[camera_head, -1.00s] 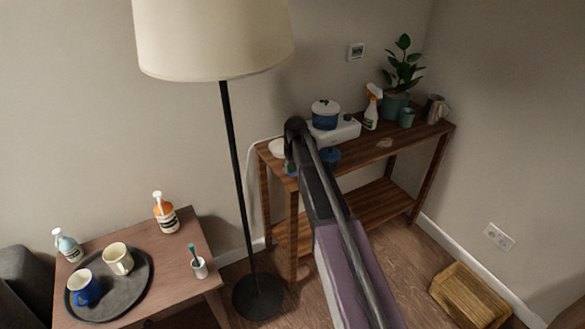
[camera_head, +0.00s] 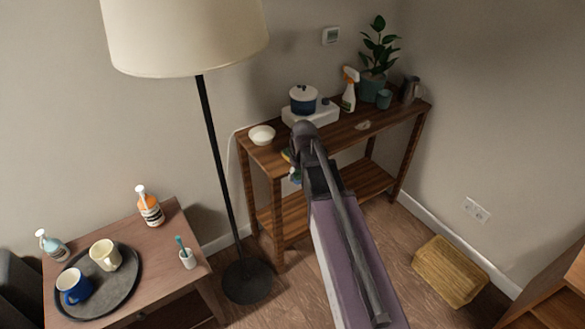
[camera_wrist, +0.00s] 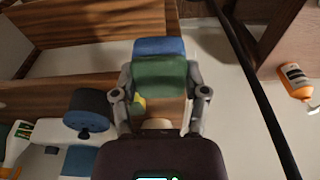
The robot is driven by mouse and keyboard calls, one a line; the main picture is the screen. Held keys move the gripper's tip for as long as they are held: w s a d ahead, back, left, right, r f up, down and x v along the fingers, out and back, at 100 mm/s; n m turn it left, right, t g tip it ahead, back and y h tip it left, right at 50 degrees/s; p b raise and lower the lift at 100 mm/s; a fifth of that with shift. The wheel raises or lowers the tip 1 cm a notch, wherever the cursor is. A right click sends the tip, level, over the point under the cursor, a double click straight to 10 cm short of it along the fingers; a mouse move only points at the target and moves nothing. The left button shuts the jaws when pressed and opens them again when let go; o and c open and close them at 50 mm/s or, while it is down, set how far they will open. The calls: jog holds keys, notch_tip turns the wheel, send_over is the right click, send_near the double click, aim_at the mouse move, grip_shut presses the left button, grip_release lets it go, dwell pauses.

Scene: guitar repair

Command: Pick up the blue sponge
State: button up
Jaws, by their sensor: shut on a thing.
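The blue sponge (camera_wrist: 158,47) shows in the wrist view as a blue block with a green layer on the near side. My gripper (camera_wrist: 161,76) is shut on it, with one finger on each side. In the head view my gripper is mostly hidden behind my arm. A small blue-green piece of the sponge (camera_head: 295,177) shows left of my arm, in front of the shelf table. A yellow patch (camera_wrist: 140,104) shows behind the sponge in the wrist view; most of it is hidden.
The wooden shelf table (camera_head: 345,139) holds a white bowl (camera_head: 262,135), a blue pot (camera_head: 303,100), a spray bottle (camera_head: 349,90) and a plant (camera_head: 378,50). A floor lamp (camera_head: 221,170) stands left. A side table (camera_head: 165,265) and a wicker basket (camera_head: 450,272) flank my arm.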

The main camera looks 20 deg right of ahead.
jog(key=shift+s, duration=0.2)
dwell(0.4)
jog(key=shift+o, duration=0.6)
jog(key=c, duration=0.5)
